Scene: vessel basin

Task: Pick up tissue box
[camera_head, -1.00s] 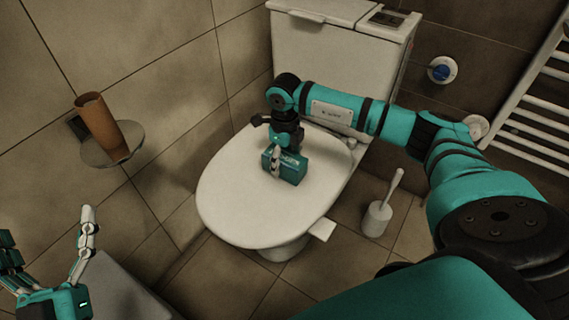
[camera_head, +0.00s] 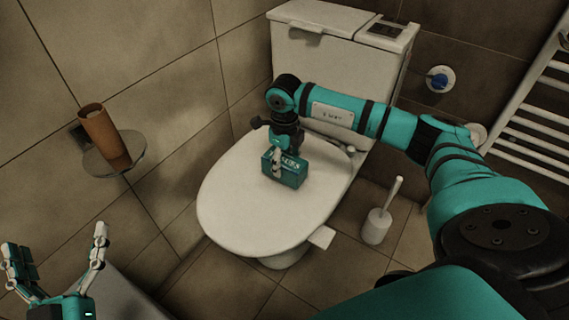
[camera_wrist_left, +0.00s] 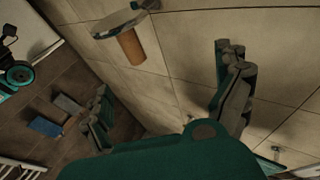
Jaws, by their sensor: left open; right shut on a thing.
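The tissue box (camera_head: 292,177) is a small teal box over the closed white toilet lid (camera_head: 235,200) in the head view. My right gripper (camera_head: 279,166) points down at it from above and is shut on it, with a pale finger across its near face. I cannot tell whether the box touches the lid. My left gripper (camera_head: 58,248) is open and empty at the lower left, well away from the box. Its spread fingers also show in the left wrist view (camera_wrist_left: 165,88), where the tissue box is not clearly visible.
The toilet tank (camera_head: 325,62) rises behind the lid. A toilet brush (camera_head: 377,225) stands on the floor at right, below a towel radiator (camera_head: 535,120).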

